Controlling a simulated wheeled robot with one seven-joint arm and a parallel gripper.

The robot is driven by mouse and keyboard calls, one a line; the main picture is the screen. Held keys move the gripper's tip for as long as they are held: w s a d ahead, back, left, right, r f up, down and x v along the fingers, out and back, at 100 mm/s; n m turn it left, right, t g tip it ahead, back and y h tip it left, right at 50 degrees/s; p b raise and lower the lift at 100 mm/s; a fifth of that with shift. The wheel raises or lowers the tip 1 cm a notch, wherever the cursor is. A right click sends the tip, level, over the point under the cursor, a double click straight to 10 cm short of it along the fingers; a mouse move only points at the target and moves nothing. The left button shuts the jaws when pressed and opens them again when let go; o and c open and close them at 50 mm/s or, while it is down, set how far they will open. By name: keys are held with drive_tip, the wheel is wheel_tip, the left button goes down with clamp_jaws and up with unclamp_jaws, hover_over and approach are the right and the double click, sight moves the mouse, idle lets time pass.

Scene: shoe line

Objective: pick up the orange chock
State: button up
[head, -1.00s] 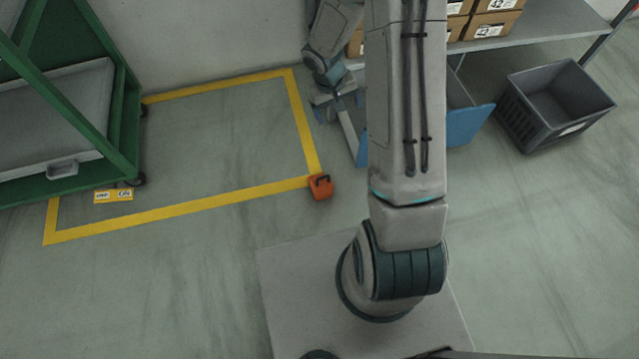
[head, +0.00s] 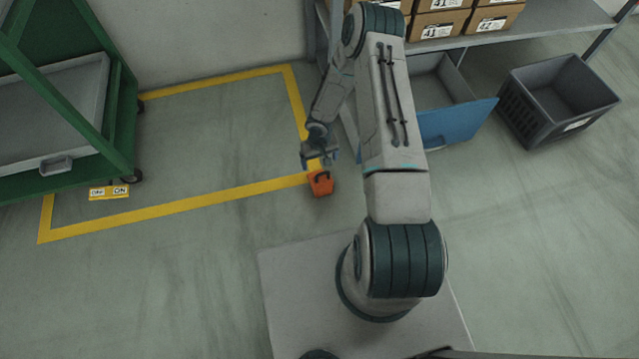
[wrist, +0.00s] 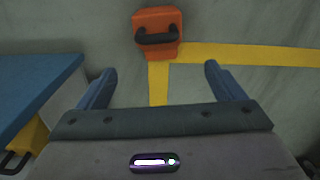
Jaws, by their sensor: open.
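The orange chock (head: 321,185) with a dark handle sits on the floor at the near right corner of the yellow line marking. In the wrist view the chock (wrist: 157,35) is at the top centre, beyond the fingertips, with its black handle facing me. My gripper (head: 320,162) hangs above the floor just behind the chock in the head view and covers a little of its top edge. In the wrist view the two blue fingers of my gripper (wrist: 160,72) are spread wide with nothing between them.
A green cart (head: 123,120) stands at the left, with a yellow floor label (head: 109,192) near its wheel. A blue panel (head: 455,124) and a grey crate (head: 558,98) are at the right, by a shelf with boxes (head: 440,24). The floor left of the chock is clear.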

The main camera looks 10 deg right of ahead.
sight(321, 181)
wheel_tip(321, 181, down, 4)
drive_tip(key=shift+f+b, duration=0.1)
drive_tip(key=shift+b, duration=0.4)
drive_tip(key=f+b, duration=0.2)
drive_tip(key=f, duration=0.3)
drive_tip(key=shift+s+b, duration=0.2)
drive_tip(key=shift+b, duration=0.1)
drive_tip(key=shift+r, duration=0.1)
drive_tip(key=c, duration=1.8)
